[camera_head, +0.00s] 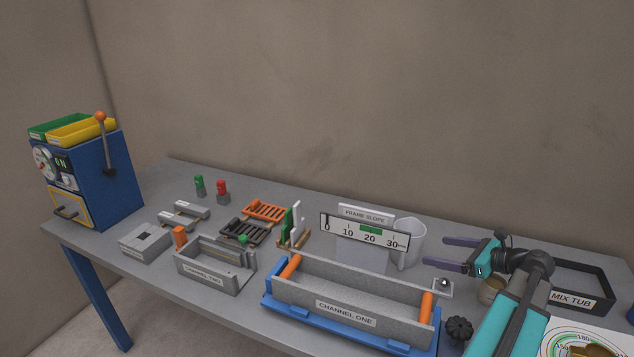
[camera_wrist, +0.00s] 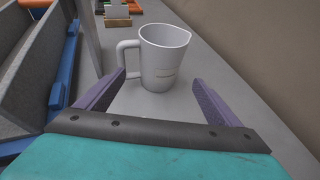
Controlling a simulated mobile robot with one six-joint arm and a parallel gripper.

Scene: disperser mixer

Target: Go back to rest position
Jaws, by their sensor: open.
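My gripper (camera_head: 444,254) is at the right of the table in the head view, its purple fingers pointing left. In the wrist view my gripper (camera_wrist: 158,100) is open and empty, with its fingers well apart. A white jug (camera_wrist: 163,58) with a handle on its left stands upright on the table just beyond the fingertips. The same jug (camera_head: 411,243) shows in the head view, left of the fingers and partly behind the frame slope sign (camera_head: 364,234). The jug appears apart from the fingers.
The channel one trough (camera_head: 350,298) in its blue base lies in front. A mix tub tray (camera_head: 577,290) and a small round container (camera_head: 491,289) are near my arm. The channel two box (camera_head: 215,270) and a blue lever machine (camera_head: 92,175) stand further left.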

